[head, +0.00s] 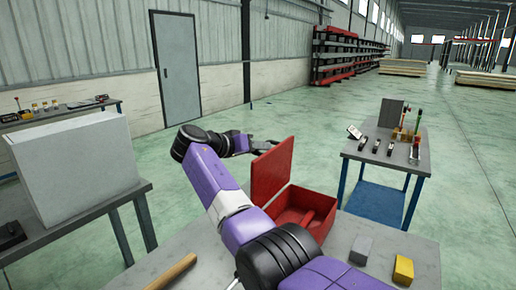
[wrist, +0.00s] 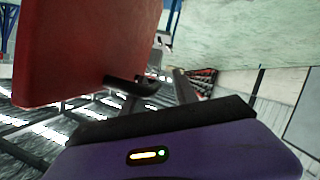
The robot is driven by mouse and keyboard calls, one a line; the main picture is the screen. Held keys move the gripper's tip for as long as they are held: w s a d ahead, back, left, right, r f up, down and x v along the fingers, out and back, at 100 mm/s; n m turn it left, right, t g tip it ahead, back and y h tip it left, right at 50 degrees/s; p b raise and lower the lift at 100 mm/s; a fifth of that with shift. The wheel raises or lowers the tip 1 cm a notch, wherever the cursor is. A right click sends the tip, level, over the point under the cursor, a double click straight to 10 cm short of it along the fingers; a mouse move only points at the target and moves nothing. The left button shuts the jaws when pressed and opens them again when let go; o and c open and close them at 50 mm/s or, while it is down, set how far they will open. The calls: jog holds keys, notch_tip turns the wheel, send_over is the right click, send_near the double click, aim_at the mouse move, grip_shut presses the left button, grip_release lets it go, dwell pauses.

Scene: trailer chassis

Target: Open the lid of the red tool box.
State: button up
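The red tool box (head: 312,204) stands on the grey workbench. Its red lid (head: 272,172) is raised and stands nearly upright at the box's left side, so the inside of the box shows. In the wrist view the lid (wrist: 85,45) fills the upper left. My gripper (head: 266,147) is at the far, left side of the lid near its upper edge, partly hidden by it in the head view.
A grey block (head: 360,250), a yellow block (head: 403,271) and a wooden handle (head: 172,273) lie on the workbench (head: 335,266). A second table (head: 385,150) with tools stands to the right. A large pale box (head: 75,165) is at left.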

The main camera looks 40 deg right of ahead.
jog(key=shift+f, duration=0.2)
jog(key=b+v, duration=0.1)
jog(key=v, duration=0.7)
jog(key=shift+r, duration=0.25)
